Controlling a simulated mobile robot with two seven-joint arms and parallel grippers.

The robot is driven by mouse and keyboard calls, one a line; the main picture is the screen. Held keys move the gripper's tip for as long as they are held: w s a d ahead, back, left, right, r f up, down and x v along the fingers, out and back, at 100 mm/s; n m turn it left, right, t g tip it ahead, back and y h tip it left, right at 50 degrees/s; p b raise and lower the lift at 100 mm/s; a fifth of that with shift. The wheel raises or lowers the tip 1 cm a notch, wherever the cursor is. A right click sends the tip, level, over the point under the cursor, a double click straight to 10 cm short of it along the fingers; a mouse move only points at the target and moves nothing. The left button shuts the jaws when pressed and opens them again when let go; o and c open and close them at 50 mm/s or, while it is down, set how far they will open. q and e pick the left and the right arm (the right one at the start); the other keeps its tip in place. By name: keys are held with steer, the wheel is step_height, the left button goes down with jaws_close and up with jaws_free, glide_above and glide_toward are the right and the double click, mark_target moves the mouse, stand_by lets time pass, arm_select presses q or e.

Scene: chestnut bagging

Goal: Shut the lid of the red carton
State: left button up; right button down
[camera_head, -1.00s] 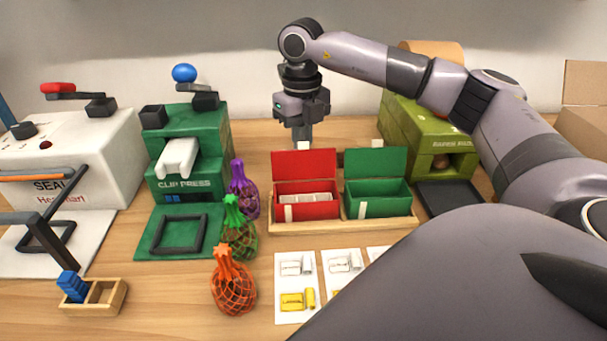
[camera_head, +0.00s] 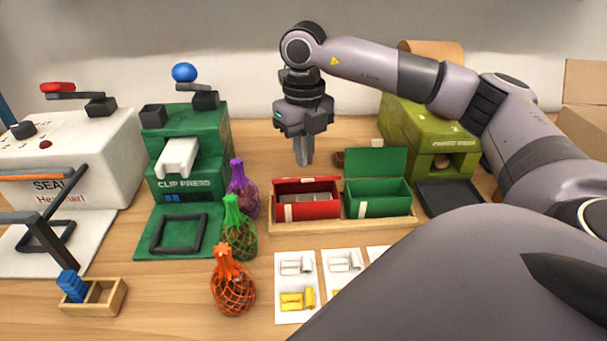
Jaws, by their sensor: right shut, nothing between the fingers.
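The red carton (camera_head: 322,208) sits in the left half of a wooden tray (camera_head: 345,224). Its red lid (camera_head: 307,185) tilts forward and looks short from this angle; a grey gap under it shows part of the inside. My right gripper (camera_head: 304,160) is shut and empty, pointing down just behind the red carton, with its fingers above and behind the lid. I cannot tell whether the fingertips touch the lid. My left gripper is not in view.
A green carton (camera_head: 378,204) with its lid up stands right of the red one. Net bags (camera_head: 233,285) and the clip press (camera_head: 190,150) stand to the left. White cards (camera_head: 295,285) lie in front. A green machine (camera_head: 425,135) is behind at right.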

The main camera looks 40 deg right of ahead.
step_height(320, 180, up, 7)
steer(key=p, duration=0.5)
steer(key=shift+p, duration=0.4)
stand_by(0.9)
